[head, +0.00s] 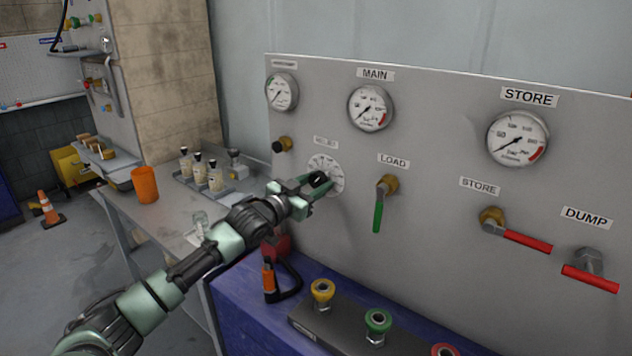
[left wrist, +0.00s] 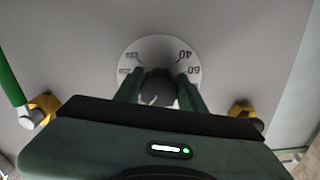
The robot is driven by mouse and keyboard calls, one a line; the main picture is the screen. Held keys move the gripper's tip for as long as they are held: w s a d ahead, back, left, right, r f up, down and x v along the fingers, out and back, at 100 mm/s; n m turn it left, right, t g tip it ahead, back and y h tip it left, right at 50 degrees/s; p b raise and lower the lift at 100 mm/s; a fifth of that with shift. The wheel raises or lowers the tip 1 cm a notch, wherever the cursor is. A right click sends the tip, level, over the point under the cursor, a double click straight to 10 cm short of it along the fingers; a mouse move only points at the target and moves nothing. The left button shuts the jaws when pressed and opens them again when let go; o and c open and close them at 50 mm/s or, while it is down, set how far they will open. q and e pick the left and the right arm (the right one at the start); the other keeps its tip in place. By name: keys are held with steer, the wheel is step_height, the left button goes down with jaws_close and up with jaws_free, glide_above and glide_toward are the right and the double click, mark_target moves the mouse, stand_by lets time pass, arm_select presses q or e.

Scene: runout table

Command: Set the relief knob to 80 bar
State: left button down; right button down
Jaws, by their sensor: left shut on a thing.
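The black relief knob (head: 319,179) sits on a round white dial (head: 334,172) on the grey panel (head: 440,160). My left gripper (head: 312,186) is shut on the knob, one finger on each side. In the left wrist view the knob (left wrist: 158,90) shows between the two green fingers, with a pale mark on its face. That view shows the dial (left wrist: 135,51) upside down, with 40 and 60 readable at its right. The gripper hides part of the dial, and I cannot tell which number the knob points to. My right gripper is in neither view.
Right of the knob is the LOAD valve with a green lever (head: 378,217). Red levers for STORE (head: 528,240) and DUMP (head: 590,279) are further right. A brass-and-black fitting (head: 283,145) is above left. An orange cup (head: 145,185) and several bottles stand on the bench.

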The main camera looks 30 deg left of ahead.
arm_select(q)
steer(key=n+p, duration=0.2)
steer(key=n, duration=0.3)
steer(key=shift+d+r, duration=0.1)
steer(key=shift+d, duration=0.05)
steer(key=n+p, duration=0.2)
steer(key=n, duration=0.4)
steer(key=shift+d+n, duration=0.15)
steer(key=shift+n, duration=0.15)
steer(key=n, duration=0.2)
steer(key=n+p, duration=0.1)
steer(key=n, duration=0.2)
steer(key=shift+r+n+p, duration=0.25)
steer(key=shift+n+p, duration=0.05)
steer(key=shift+p, duration=0.05)
steer(key=n+p, duration=0.2)
steer(key=n, duration=0.3)
steer(key=c, duration=0.8)
jaws_free()
steer(key=shift+c, duration=0.2)
steer(key=shift+s, duration=0.1)
